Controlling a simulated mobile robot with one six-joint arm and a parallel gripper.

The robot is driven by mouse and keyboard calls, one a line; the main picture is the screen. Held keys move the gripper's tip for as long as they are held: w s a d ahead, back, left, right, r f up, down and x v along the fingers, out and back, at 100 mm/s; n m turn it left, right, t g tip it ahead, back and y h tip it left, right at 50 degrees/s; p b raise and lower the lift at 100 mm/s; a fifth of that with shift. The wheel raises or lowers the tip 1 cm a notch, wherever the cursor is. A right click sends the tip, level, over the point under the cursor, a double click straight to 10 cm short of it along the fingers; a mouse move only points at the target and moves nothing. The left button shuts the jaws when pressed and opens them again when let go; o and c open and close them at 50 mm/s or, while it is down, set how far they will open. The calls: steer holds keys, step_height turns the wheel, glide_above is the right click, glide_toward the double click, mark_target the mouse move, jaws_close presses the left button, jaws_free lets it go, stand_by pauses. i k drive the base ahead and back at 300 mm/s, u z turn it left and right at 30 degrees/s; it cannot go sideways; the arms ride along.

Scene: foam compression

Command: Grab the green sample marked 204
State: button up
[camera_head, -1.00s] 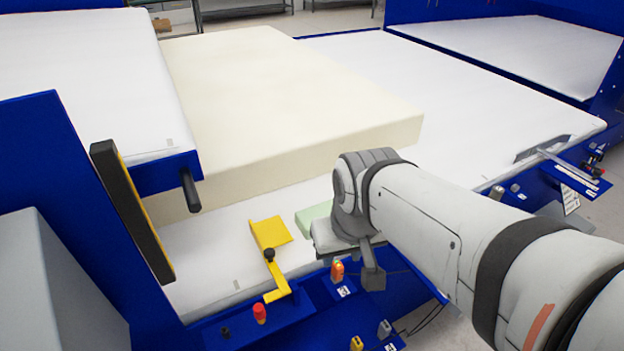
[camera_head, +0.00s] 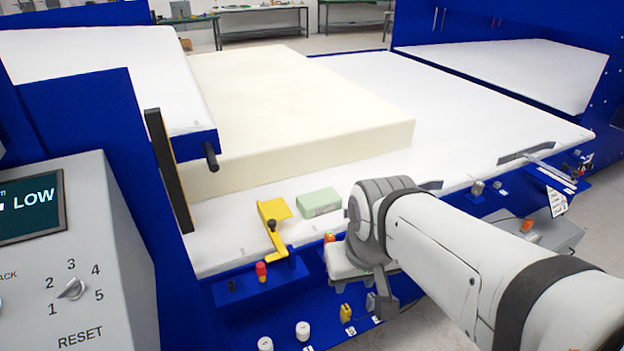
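A pale green block (camera_head: 319,202) lies on the white bed (camera_head: 250,236) of the blue machine, near its front edge. No marking on it can be read from here. It is just right of a yellow bracket (camera_head: 273,211) and in front of a large cream foam slab (camera_head: 290,105). My arm comes in from the lower right, and its wrist is just right of and nearer than the block. My gripper's fingers are hidden behind or below the wrist, so I cannot see whether they are open or hold anything. The block shows clear of the wrist.
A grey control box (camera_head: 75,255) with a screen reading LOW and a dial stands at the left. A red-topped knob (camera_head: 261,270) and white cylinders (camera_head: 302,330) sit along the front. A black-edged upright (camera_head: 168,170) stands left of the bed.

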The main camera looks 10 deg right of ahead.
mark_target(313, 204)
steer(key=u, duration=0.15)
steer(key=i, duration=0.85)
steer(key=z, duration=0.1)
